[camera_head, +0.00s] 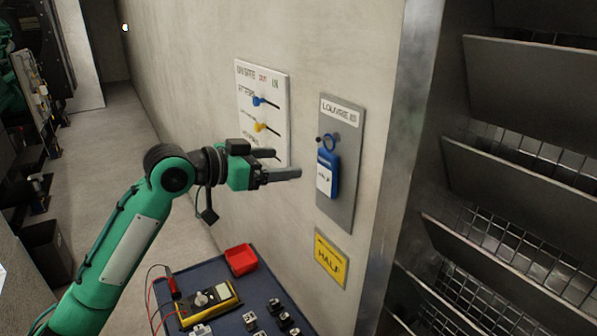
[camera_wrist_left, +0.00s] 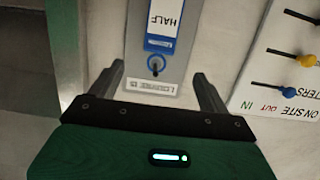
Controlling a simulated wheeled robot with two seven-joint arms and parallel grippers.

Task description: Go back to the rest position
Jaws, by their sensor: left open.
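My left gripper (camera_head: 282,164) is open and empty, held in front of the wall just left of the louvre plate. Its two dark fingers also show in the left wrist view (camera_wrist_left: 163,82), apart, with the louvre plate beyond them. The grey louvre plate (camera_head: 341,112) carries a blue tag (camera_head: 327,172) with a white label, hanging from a peg. In the left wrist view the tag (camera_wrist_left: 161,25) reads "HALF" and appears upside down, clear of the fingers. My right gripper is in neither view.
A yellow "HALF" sign (camera_head: 330,260) is below. A blue-topped cart (camera_head: 230,310) holds a red tray (camera_head: 241,259) and a multimeter (camera_head: 208,303). Metal louvres (camera_head: 520,170) stand at right.

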